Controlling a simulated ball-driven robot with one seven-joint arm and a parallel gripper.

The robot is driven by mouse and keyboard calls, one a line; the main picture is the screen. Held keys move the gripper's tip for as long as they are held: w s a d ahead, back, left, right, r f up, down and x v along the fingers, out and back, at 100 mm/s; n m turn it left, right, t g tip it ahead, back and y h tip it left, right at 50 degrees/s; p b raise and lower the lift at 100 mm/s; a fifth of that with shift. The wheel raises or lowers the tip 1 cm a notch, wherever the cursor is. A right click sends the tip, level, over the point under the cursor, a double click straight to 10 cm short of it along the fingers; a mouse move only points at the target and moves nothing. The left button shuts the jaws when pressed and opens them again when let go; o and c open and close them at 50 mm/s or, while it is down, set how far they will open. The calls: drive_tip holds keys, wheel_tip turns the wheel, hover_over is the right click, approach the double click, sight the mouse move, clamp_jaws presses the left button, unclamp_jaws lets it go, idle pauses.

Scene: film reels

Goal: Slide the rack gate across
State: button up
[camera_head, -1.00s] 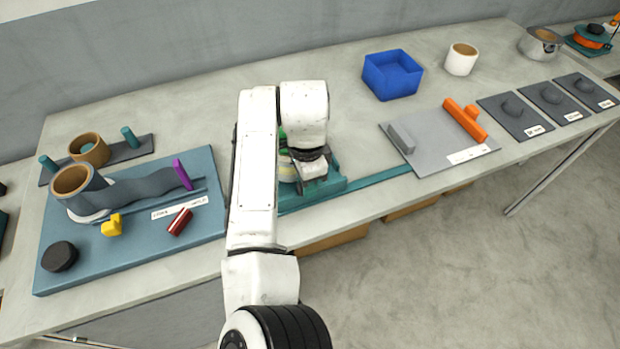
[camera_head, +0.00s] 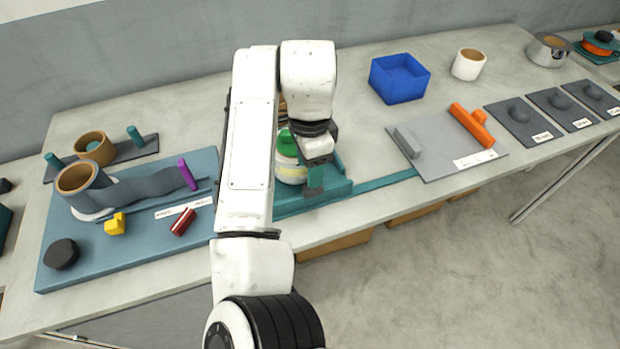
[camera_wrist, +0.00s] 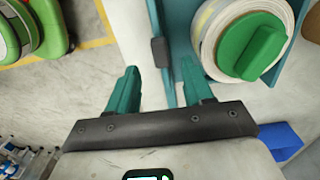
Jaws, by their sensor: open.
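The teal rack (camera_head: 338,188) sits at the table's front edge, partly hidden behind my arm. A pale reel stack with a green knob (camera_head: 287,145) stands in it; the knob also shows in the wrist view (camera_wrist: 252,46). In the wrist view a thin teal wall, which looks like the gate (camera_wrist: 170,84), runs along the rack's side and carries a small dark handle (camera_wrist: 159,51). My gripper (camera_wrist: 160,66) is open, its teal fingers spread with the handle and wall end between them in the picture. I cannot tell whether they touch. In the head view my gripper (camera_head: 315,178) is over the rack's front.
A teal strip (camera_head: 388,187) runs right from the rack along the table edge to a grey plate (camera_head: 440,160) with an orange handle (camera_head: 472,125). A blue bin (camera_head: 399,78) stands behind. A blue board (camera_head: 130,240) with small parts lies left.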

drive_tip(key=shift+r, duration=2.15)
drive_tip(key=s+d+f+n+t+h, duration=0.15)
drive_tip(key=d+f, duration=0.25)
drive_tip(key=d, duration=0.5)
drive_tip(key=s+d+f+n+h, duration=0.1)
drive_tip(key=s+d+f+n, duration=0.2)
drive_tip(key=d, duration=0.6)
drive_tip(key=s+d+f+n+h, duration=0.1)
drive_tip(key=s+d+f, duration=0.2)
drive_tip(key=d+f, duration=0.4)
drive_tip(key=s+f+n+y, duration=0.1)
drive_tip(key=s+f+n, duration=0.3)
drive_tip(key=s, duration=0.8)
drive_tip(key=s+f+n+y, duration=0.2)
drive_tip(key=s+f+n, duration=0.2)
drive_tip(key=s, duration=0.9)
drive_tip(key=shift+s+d+f, duration=0.2)
drive_tip(key=shift+d+f, duration=0.05)
drive_tip(key=shift+d, duration=0.1)
